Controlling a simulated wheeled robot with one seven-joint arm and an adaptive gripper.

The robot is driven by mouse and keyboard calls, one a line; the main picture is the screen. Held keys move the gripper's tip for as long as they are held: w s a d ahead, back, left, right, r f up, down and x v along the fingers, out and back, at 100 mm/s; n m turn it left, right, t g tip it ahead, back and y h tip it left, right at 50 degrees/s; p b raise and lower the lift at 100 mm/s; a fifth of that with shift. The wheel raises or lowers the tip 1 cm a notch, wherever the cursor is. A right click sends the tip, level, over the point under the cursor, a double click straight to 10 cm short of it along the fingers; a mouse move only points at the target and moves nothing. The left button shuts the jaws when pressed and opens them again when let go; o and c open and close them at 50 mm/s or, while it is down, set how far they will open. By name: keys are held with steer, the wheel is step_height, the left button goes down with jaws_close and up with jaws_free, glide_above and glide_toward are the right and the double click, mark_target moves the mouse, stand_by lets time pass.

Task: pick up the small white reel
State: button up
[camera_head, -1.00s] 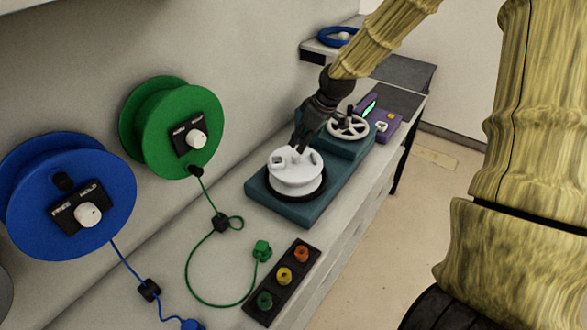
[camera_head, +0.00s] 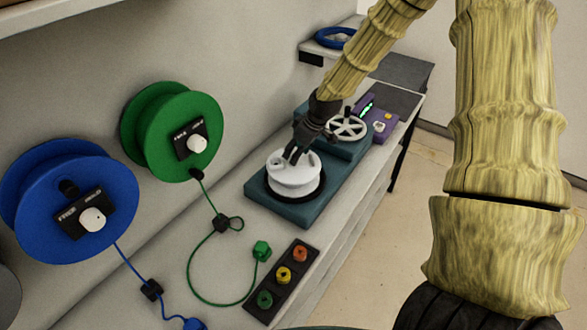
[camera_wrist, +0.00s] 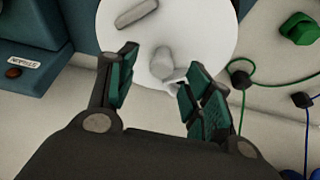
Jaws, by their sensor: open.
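The small white reel (camera_head: 294,175) sits on a dark round base on the teal device on the counter. It has raised parts on its top. In the wrist view the white reel (camera_wrist: 190,28) fills the upper middle, with a small knob on its top face. My gripper (camera_head: 295,157) is over the reel's top. In the wrist view my gripper (camera_wrist: 155,85) is open, with its two fingers apart on either side of the knob (camera_wrist: 162,64). I cannot tell whether a finger touches the reel.
A spoked wheel (camera_head: 346,128) and a purple box (camera_head: 378,122) stand behind the reel. A green reel (camera_head: 157,135) and a blue reel (camera_head: 50,190) hang on the wall at left, with cords. A panel with coloured buttons (camera_head: 284,275) lies in front.

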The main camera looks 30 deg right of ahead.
steer(key=shift+p+x, duration=0.3)
steer(key=shift+x, duration=0.7)
jaws_close()
